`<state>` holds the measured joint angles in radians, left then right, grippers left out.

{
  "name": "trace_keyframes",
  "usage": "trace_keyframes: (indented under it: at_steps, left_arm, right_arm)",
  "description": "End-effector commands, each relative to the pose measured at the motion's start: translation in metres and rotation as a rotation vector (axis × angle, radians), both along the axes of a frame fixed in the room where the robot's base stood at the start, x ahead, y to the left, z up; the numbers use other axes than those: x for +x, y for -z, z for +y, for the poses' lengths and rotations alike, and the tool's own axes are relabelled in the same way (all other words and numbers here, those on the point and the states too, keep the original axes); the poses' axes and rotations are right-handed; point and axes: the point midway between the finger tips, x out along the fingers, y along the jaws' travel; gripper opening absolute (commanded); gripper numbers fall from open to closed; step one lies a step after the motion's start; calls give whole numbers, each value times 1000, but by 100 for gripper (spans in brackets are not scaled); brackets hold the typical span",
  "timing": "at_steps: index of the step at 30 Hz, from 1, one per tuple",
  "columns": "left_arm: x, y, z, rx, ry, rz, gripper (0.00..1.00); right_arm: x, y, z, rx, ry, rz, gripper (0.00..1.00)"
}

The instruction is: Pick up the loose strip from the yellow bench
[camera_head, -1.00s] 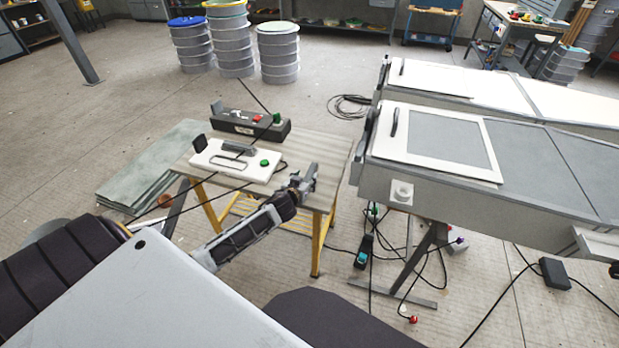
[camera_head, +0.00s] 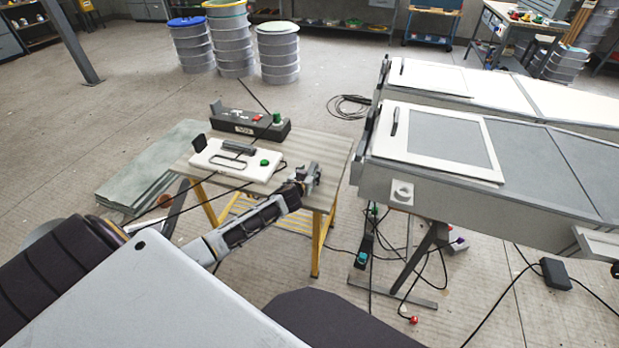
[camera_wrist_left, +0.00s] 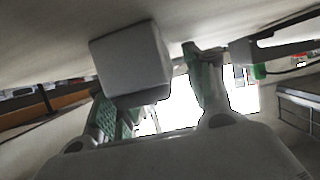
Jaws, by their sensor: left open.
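The yellow bench (camera_head: 318,147) has a pale slatted top and yellow legs, left of centre in the head view. On it lie a white slotted plate (camera_head: 215,163) with a green knob, and a dark box (camera_head: 240,123) with red and green controls. I cannot tell which item is the loose strip. My left gripper (camera_head: 311,172) is over the bench's right part, right of the plate. In the left wrist view my left gripper (camera_wrist_left: 158,85) is open close to the bench surface. A pale block (camera_wrist_left: 130,62) shows by one finger; I cannot tell what it is. My right gripper is out of view.
A dark socket strip (camera_head: 363,252) and cables are on the floor between. Greenish sheets (camera_head: 150,170) lie left of the bench; drums (camera_head: 279,55) stand behind.

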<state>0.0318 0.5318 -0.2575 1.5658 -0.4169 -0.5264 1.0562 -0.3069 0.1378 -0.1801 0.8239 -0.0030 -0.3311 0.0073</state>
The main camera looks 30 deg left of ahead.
Motion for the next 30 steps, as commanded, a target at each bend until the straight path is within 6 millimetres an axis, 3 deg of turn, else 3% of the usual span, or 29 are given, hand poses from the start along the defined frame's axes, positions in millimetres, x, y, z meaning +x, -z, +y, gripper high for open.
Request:
trace_keyframes:
  at_steps: [14, 25, 30]
  left_arm:
    - [0, 0, 0, 0, 0, 0, 50]
    - [0, 0, 0, 0, 0, 0, 3]
    - [0, 0, 0, 0, 0, 0, 1]
  right_arm:
    - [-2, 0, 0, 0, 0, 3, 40]
    - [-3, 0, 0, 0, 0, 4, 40]
    - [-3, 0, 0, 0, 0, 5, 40]
